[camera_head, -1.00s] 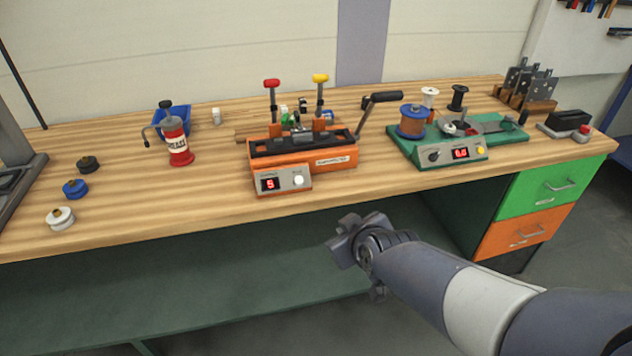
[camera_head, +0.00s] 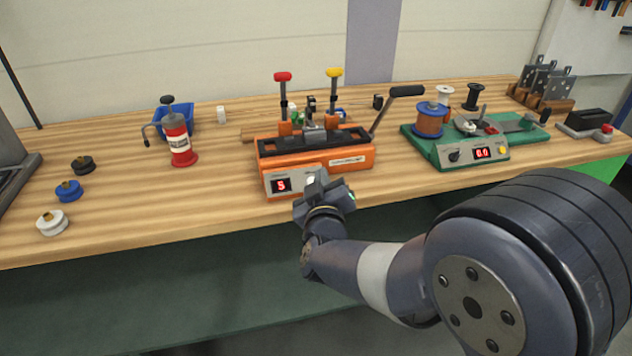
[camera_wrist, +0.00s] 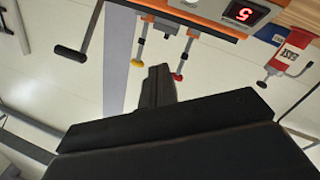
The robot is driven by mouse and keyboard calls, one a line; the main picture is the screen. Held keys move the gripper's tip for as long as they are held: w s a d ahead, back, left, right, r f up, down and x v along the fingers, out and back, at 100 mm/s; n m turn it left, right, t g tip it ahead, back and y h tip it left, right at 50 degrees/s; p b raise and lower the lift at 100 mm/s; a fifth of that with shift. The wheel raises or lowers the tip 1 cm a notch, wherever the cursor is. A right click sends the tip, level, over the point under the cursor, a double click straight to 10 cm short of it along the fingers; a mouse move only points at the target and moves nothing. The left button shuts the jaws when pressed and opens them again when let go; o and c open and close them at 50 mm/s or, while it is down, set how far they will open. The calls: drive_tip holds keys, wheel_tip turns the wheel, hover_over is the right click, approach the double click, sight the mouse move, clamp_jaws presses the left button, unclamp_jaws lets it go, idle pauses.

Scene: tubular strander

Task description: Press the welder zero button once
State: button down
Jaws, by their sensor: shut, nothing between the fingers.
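The orange welder (camera_head: 340,161) stands near the front edge of the bench, with a red-topped and a yellow-topped lever and a black-handled crank. Its front panel has a red display (camera_head: 281,185) reading 5; this display also shows upside down in the wrist view (camera_wrist: 245,12). A white button (camera_head: 310,181) sits right of the display. My gripper (camera_head: 322,186) is shut and empty, just in front of the panel and partly covering the button's surroundings. I cannot tell whether it touches the button. In the wrist view the closed fingers (camera_wrist: 158,88) show dark.
A green machine (camera_head: 470,148) with a 0.0 display stands to the right.

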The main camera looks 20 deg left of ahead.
drive_tip(key=shift+f, duration=0.1)
drive_tip(key=shift+w+a+f+b, duration=0.55)
drive_tip(key=shift+w+f+b, duration=0.2)
drive_tip(key=shift+w+f, duration=0.2)
drive_tip(key=shift+w+a+f+b, duration=0.55)
drive_tip(key=shift+w+f+b, duration=0.2)
drive_tip(key=shift+f, duration=0.3)
drive_tip(key=shift+w+a+f+b, duration=0.55)
drive_tip(key=shift+w+f+b, duration=0.15)
drive_tip(key=shift+w+f, duration=0.3)
drive_tip(key=shift+f, duration=0.1)
drive_tip(key=shift+w+a+f, duration=0.15)
drive_tip(key=shift+w+f, duration=0.05)
drive_tip(key=shift+w+a+f+b, duration=0.1)
drive_tip(key=shift+w+f+b, duration=0.1)
drive_tip(key=shift+f+b, duration=0.15)
idle(0.7)
drive_tip(key=shift+r, duration=0.1)
drive_tip(key=shift+s+d+r+p, duration=0.3)
drive_tip(key=shift+s+r, duration=0.15)
drive_tip(key=shift+r, duration=0.05)
drive_tip(key=shift+r, duration=0.1)
